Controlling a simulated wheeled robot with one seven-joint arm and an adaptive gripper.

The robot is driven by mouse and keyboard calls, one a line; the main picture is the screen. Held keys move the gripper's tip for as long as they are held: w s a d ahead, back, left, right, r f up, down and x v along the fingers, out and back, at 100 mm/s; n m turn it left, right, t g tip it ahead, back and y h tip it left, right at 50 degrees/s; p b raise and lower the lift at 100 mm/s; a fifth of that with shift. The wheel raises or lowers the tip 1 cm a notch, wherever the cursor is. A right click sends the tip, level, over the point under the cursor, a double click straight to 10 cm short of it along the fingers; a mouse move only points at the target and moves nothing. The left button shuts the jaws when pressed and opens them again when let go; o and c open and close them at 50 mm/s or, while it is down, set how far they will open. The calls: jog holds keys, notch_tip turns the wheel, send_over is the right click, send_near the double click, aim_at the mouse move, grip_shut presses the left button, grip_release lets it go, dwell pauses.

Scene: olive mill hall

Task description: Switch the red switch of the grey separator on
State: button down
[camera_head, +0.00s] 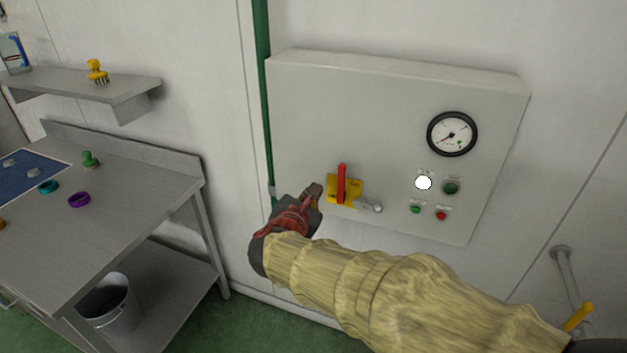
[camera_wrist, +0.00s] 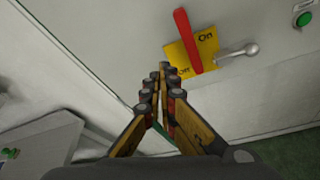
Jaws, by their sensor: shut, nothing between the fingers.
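The red switch (camera_head: 341,183) is a flat red handle on a yellow plate (camera_head: 355,188) on the front of the grey cabinet (camera_head: 310,110). The handle stands upright in the head view. In the wrist view the red switch (camera_wrist: 187,38) lies slanted across the yellow plate (camera_wrist: 209,46), which bears the words "On" and "Off". My gripper (camera_head: 316,189) is shut and empty, just left of the plate. In the wrist view my gripper's tips (camera_wrist: 163,70) are below and left of the handle and look apart from it.
A grey ball-ended lever (camera_head: 377,208) sits right of the plate. A gauge (camera_head: 452,134), a white lamp (camera_head: 423,183) and green and red buttons (camera_head: 441,215) are farther right. A green pipe (camera_head: 264,100) runs beside the cabinet. A metal table (camera_head: 130,210) stands left.

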jog(key=shift+s+d+r+p, duration=0.15)
jog(key=shift+s+p, duration=0.2)
jog(key=shift+s, duration=1.65)
jog(key=s+d+f+m+g+h, duration=0.1)
jog(key=s+d+f+m+g, duration=0.35)
jog(key=s+d+m, duration=0.2)
jog(key=s+d+f+m+g, duration=0.3)
jog(key=s+d+f+m, duration=0.25)
jog(key=s+m, duration=0.25)
jog(key=s+d+r+m+g+y, duration=0.1)
jog(key=s+d+m+y, duration=0.15)
jog(key=s+m, duration=0.3)
jog(key=s+d+r+m+g+y, duration=0.2)
jog(key=s+d+m, duration=0.1)
jog(key=s+m, duration=0.3)
jog(key=s+d+r+m+t, duration=0.1)
jog(key=d+r+m+t, duration=0.1)
jog(key=d+r+m, duration=0.1)
jog(key=shift+s+d+r+h, duration=0.35)
jog(key=shift+s+d+r, duration=0.1)
jog(key=shift+d, duration=0.55)
